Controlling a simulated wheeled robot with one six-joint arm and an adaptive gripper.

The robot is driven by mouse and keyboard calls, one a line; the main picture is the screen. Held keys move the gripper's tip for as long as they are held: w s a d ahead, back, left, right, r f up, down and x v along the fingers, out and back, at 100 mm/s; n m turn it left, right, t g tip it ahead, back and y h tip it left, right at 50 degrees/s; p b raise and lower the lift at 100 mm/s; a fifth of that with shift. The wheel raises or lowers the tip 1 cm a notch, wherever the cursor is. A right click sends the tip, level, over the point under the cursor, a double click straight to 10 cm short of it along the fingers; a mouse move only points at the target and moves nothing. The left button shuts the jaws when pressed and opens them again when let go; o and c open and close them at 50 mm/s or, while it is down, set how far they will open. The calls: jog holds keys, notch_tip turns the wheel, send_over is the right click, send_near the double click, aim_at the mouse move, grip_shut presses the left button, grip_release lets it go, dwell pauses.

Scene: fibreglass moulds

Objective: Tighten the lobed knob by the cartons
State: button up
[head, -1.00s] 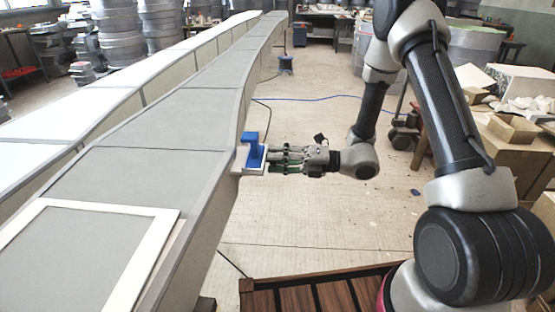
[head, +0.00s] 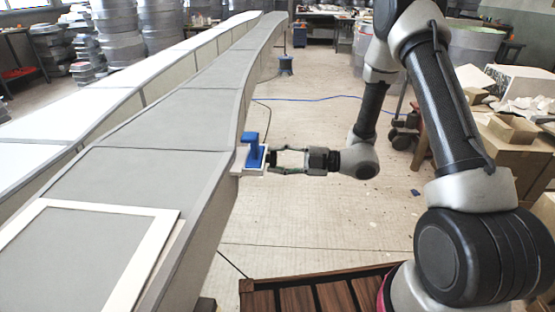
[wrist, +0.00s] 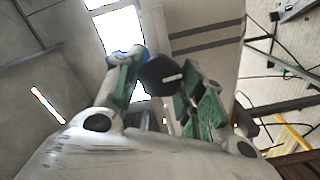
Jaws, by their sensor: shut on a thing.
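The lobed knob (wrist: 160,75) is black with a pale mark and sits between the two fingers of my gripper (wrist: 158,85) in the wrist view. My gripper (head: 274,159) is shut on it, pointing left at the side of the long grey mould. In the head view the fingers largely hide the knob. A blue fixture (head: 253,149) on a pale plate (head: 241,160) stands at the mould's edge just beyond the fingertips. A bit of blue also shows behind the left finger in the wrist view.
The long grey mould (head: 150,165) runs along the left, with a white frame (head: 110,208) on its near end. Cartons (head: 518,160) stand at the far right, beyond my arm. A dark wooden slatted surface (head: 300,298) is at the bottom. The floor between is mostly clear, with a blue cable.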

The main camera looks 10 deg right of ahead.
jog(key=shift+f+m, duration=0.1)
jog(key=shift+m, duration=0.4)
jog(key=o, duration=1)
jog(key=shift+d, duration=0.1)
jog(key=d, duration=0.4)
jog(key=s+d, duration=0.1)
jog(key=d, duration=0.2)
jog(key=s+d, duration=0.1)
jog(key=d, duration=0.3)
jog(key=shift+s+d, duration=0.15)
jog(key=shift+d, duration=0.2)
